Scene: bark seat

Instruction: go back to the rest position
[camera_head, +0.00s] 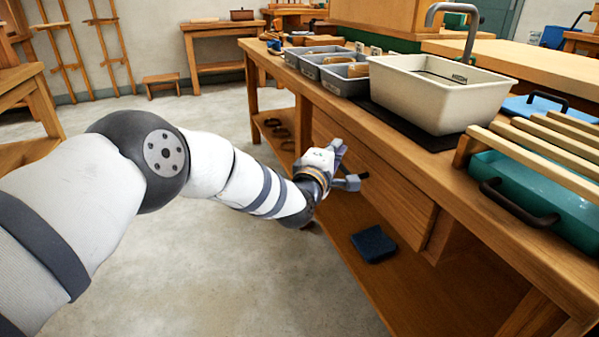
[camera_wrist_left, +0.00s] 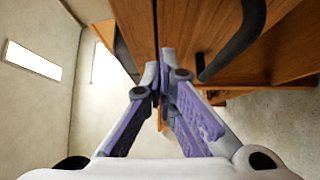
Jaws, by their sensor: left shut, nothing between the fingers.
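My left arm reaches in from the left in the head view. Its left gripper (camera_head: 347,170) is beside the front of the wooden workbench (camera_head: 395,190), below the bench top. In the left wrist view the fingers of the left gripper (camera_wrist_left: 163,72) come together at their tips, with nothing held between them. A wooden surface and a dark curved bar (camera_wrist_left: 236,42) show beyond the fingertips. I cannot tell whether the fingers touch the bench. My right gripper is in neither view.
A pale basin (camera_head: 440,95) with a tap, grey bins (camera_head: 345,80) and a teal tray (camera_head: 535,195) under wooden slats stand on the bench. A dark blue folded cloth (camera_head: 373,243) lies on the lower shelf. The floor (camera_head: 235,275) left of the bench is clear.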

